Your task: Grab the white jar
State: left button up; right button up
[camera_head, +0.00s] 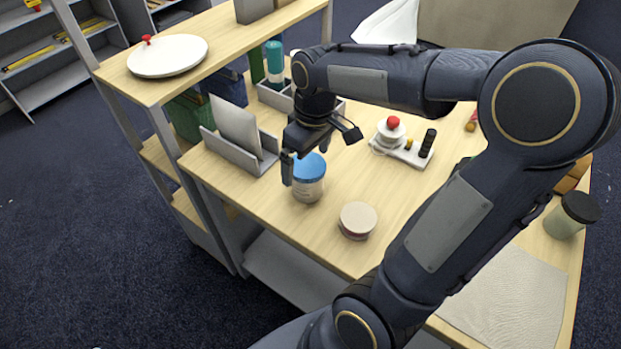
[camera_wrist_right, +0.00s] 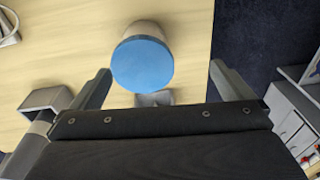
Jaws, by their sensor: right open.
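A white jar (camera_head: 307,191) with a blue lid stands upright on the wooden table (camera_head: 290,228), near its left edge. In the right wrist view its blue lid (camera_wrist_right: 142,64) fills the upper middle and hides most of the white body. My right gripper (camera_head: 305,160) is open and empty, with its fingers at about the lid, one at the left and one behind. In the wrist view the lid shows between and ahead of the open fingertips (camera_wrist_right: 160,78). I cannot tell whether a finger touches the jar. My left gripper is not in view.
A short cream-lidded tub (camera_head: 357,219) stands in front, right of the jar. A grey file holder (camera_head: 240,153) stands at left. Behind are a white block with a red-topped item (camera_head: 392,130) and a black cylinder (camera_head: 428,143). A raised shelf (camera_head: 222,45) runs along the back left.

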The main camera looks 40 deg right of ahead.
aim_at(307, 175)
jog(key=shift+w+d+f+n+g+h, duration=0.15)
jog(key=shift+w+d+f, duration=0.2)
jog(key=shift+w, duration=0.2)
jog(key=shift+w+d+f+n+g+h, duration=0.15)
jog(key=shift+w+d+f, duration=0.05)
jog(key=shift+w+d, duration=0.25)
jog(key=shift+w+d+f, duration=0.1)
jog(key=shift+f, duration=0.25)
notch_tip(307, 175, down, 7)
jog(key=shift+f, duration=0.1)
jog(key=c, duration=1)
jog(key=shift+r, duration=0.2)
jog(key=shift+c, duration=0.2)
